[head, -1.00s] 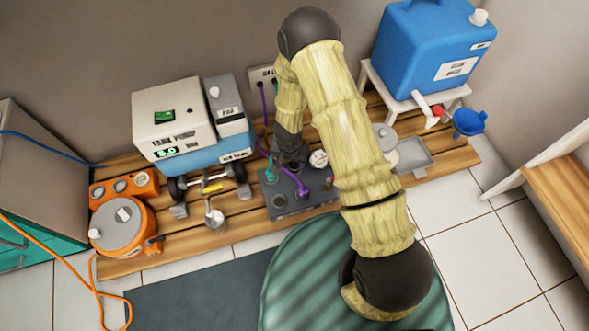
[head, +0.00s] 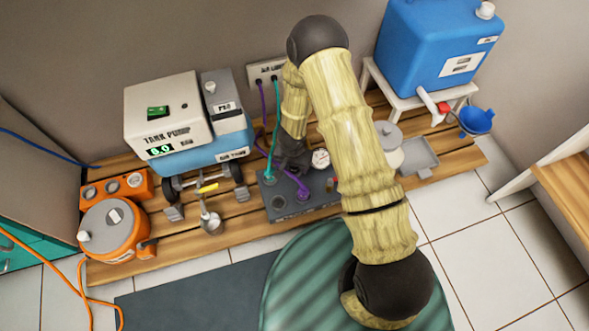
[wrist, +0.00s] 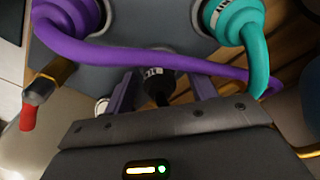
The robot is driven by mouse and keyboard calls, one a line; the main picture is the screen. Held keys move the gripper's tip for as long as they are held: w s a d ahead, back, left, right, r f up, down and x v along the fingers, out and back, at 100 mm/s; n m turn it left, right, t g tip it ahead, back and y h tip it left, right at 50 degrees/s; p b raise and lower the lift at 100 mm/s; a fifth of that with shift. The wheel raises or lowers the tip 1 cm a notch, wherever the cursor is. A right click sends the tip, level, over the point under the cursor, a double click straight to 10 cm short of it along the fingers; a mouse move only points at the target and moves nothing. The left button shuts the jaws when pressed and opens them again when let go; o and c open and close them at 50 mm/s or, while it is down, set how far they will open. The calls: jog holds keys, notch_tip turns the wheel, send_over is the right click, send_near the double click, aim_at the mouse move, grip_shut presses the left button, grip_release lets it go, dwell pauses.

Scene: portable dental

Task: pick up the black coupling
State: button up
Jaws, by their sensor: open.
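The black coupling (wrist: 157,88), with a pale printed band, shows in the wrist view between the two fingers of my gripper (wrist: 163,88). The fingers are apart, with gaps on both sides of the coupling. A purple hose (wrist: 115,55) crosses the picture just beyond the gripper and covers part of the coupling and the fingertips. In the head view my dark gripper (head: 293,152) is low over the grey block (head: 288,206), behind my arm. Its fingers and the black coupling cannot be made out there.
A teal hose (wrist: 240,22) stands close on the right in the wrist view, and a red-tipped lever (wrist: 30,115) on the left. In the head view the tank pump (head: 165,115) stands left of the block, with a gauge (head: 320,159) close to the gripper.

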dwell(0.4)
jog(key=c, duration=1.1)
notch_tip(320, 180, up, 10)
jog(key=p, duration=0.8)
jog(key=shift+r, duration=0.1)
jog(key=w+d+r+n+p, duration=0.1)
jog(key=d+r+p, duration=0.3)
jog(key=r, duration=0.5)
jog(key=w+d+r+n+p, duration=0.1)
jog(key=d+r+p, duration=0.3)
jog(key=r, duration=0.5)
jog(key=w+d+r+n+p, duration=0.1)
jog(key=d+r+p, duration=0.3)
jog(key=r, duration=0.5)
jog(key=shift+w+d+n+p, duration=0.35)
jog(key=shift+w+d, duration=0.2)
jog(key=shift+d, duration=0.25)
jog(key=shift+w+f, duration=0.1)
